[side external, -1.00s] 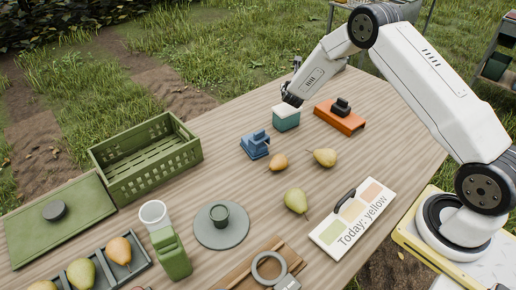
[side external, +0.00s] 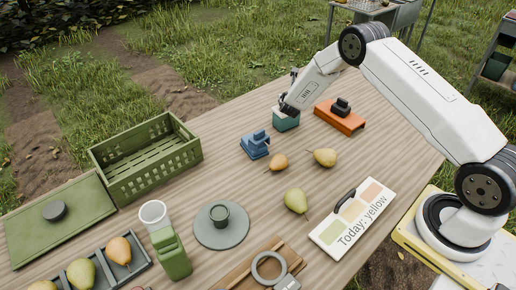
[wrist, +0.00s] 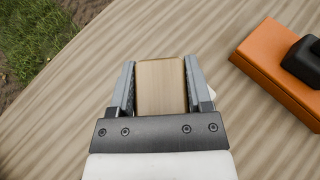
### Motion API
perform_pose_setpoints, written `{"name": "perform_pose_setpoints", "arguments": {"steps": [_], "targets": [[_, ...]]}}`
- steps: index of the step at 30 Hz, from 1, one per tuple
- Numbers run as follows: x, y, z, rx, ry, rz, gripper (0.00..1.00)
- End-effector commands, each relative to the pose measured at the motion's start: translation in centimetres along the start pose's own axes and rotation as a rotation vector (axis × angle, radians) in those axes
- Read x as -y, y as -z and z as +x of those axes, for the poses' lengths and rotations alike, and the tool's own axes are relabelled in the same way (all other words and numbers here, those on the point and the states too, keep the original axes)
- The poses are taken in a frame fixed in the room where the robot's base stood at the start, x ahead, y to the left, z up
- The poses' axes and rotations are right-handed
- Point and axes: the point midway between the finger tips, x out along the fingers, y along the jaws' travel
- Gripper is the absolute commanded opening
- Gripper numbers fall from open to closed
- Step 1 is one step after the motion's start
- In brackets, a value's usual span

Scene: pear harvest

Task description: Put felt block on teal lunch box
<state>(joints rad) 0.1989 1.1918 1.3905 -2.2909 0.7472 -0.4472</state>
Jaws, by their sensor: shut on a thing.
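My gripper (wrist: 160,85) is shut on the felt block (wrist: 160,88), which shows a pale wood-like top face between the two fingers. In the side view my gripper (side external: 287,106) is low over the teal lunch box (side external: 286,123), at the far part of the table. The gripper hides most of the box's pale lid, and I cannot make out the block there. Whether the block touches the lid is hidden. In the wrist view the box is almost wholly hidden behind the block and fingers; only a small white edge shows beside the right finger.
An orange case (side external: 340,119) with a black top piece stands close right of the lunch box. A blue device (side external: 255,145) stands to its left front. Two pears (side external: 324,157) (side external: 279,162) lie nearer. A green crate (side external: 146,160) is farther left.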

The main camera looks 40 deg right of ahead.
Motion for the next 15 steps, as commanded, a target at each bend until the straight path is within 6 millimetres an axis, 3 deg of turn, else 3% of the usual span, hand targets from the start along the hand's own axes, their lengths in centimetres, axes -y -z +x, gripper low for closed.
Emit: {"name": "perform_pose_setpoints", "arguments": {"steps": [9,10,13,15], "targets": [[0.00,0.20,0.10,0.001,0.000,0.001,0.06],[0.00,0.24,0.11,0.001,0.000,0.001,0.67],[0.00,0.21,0.09,0.001,0.000,0.001,0.99],[0.00,0.21,0.09,0.000,0.000,0.001,0.99]]}}
